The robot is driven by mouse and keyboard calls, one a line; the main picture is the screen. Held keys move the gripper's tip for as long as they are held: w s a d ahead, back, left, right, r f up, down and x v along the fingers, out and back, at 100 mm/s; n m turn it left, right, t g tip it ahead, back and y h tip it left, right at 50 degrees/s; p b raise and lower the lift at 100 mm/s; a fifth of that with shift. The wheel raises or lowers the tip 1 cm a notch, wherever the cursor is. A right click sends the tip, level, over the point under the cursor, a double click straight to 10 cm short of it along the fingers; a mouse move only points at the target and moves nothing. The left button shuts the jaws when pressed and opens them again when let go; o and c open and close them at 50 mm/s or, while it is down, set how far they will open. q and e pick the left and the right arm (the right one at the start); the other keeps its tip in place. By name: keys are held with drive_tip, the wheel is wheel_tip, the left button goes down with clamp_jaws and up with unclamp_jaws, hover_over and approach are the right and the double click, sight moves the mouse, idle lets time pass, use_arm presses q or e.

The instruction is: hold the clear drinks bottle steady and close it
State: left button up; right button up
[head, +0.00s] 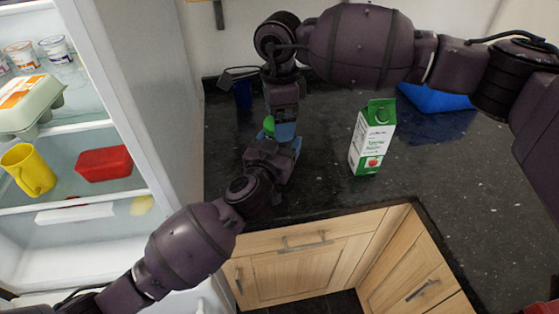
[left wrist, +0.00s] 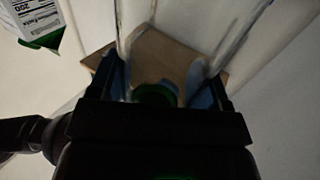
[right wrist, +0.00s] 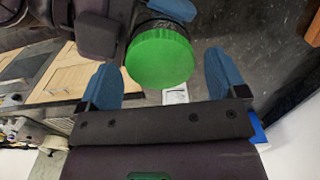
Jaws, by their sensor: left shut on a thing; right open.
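The clear drinks bottle (left wrist: 232,45) shows as transparent walls between the fingers of my left gripper (left wrist: 165,82), which is shut on it. In the head view the left gripper (head: 290,148) is over the dark counter and hides most of the bottle. A green cap (head: 268,125) shows there beside the grippers. In the right wrist view the round green cap (right wrist: 160,57) lies at the bottle's top, between the spread blue fingers of my open right gripper (right wrist: 162,78), with gaps on both sides. I cannot tell how tightly the cap sits.
A green-and-white carton (head: 371,140) stands right of the grippers. An open fridge (head: 140,120) is at the left. Counter between carton and front edge is clear.

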drive_tip(key=shift+c, duration=0.3)
drive_tip(key=c, duration=0.9)
drive_tip(key=o, duration=1.1)
drive_tip(key=shift+r, duration=0.1)
wheel_tip(320, 180, up, 12)
drive_tip(key=shift+f, duration=0.1)
use_arm(q)
drive_tip(key=o, duration=1.8)
drive_tip(key=shift+p+v, duration=0.7)
drive_tip(key=shift+v, duration=4.75)
use_arm(e)
drive_tip(key=shift+s+r, duration=0.1)
drive_tip(key=shift+r, duration=0.8)
